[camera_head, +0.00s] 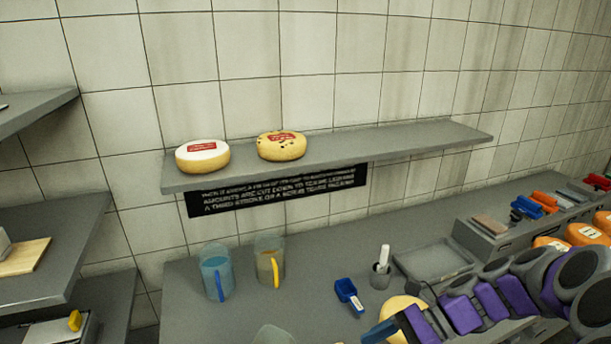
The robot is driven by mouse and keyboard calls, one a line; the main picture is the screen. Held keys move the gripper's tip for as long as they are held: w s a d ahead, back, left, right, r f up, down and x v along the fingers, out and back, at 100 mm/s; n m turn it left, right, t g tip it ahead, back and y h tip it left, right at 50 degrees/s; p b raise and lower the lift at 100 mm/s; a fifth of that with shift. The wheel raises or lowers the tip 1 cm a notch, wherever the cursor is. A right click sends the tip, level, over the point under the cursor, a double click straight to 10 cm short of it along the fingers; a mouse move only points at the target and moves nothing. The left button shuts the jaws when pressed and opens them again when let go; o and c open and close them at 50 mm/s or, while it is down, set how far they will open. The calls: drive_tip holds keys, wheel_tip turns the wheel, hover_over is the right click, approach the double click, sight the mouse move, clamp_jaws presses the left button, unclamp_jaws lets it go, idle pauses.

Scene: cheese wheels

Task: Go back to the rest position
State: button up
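My arm reaches in from the right edge of the head view, low over the counter, with dark grey joints and purple parts. My gripper (382,331) appears to be at its left end, near the bottom edge. Its fingers are not clear, so I cannot tell whether it is open or holds anything. A pale yellow cheese wheel (398,303) shows just behind that end, partly hidden by the arm. Two cheese wheels sit apart on the wall shelf: one with a white top (202,155) and a speckled yellow one (281,146).
The wall shelf (420,139) is bare on its right. Two jugs, one blue (217,274) and one clear (270,262), stand on the counter (325,255). A blue scoop (348,294), grey cup (380,276) and tray (432,260) are nearby. Orange wheels (586,235) lie right, beside the arm.

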drive_tip(key=s+a+r+n+g+h, duration=0.1)
drive_tip(key=s+a+n+h, duration=0.15)
drive_tip(key=s+n, duration=0.25)
drive_tip(key=s+a+n+g+h, duration=0.1)
drive_tip(key=s+a+n+h, duration=0.15)
drive_tip(key=s+n, duration=0.2)
drive_tip(key=s+d+n+t+h, duration=0.1)
drive_tip(key=s+d+n+h, duration=0.1)
drive_tip(key=s+n+h, duration=0.1)
drive_tip(key=s+d+n+t+h, duration=0.1)
drive_tip(key=s+d+n+h, duration=0.1)
drive_tip(key=s+n, duration=0.4)
drive_tip(key=shift+s+d+h, duration=0.4)
drive_tip(key=shift+s+h, duration=0.5)
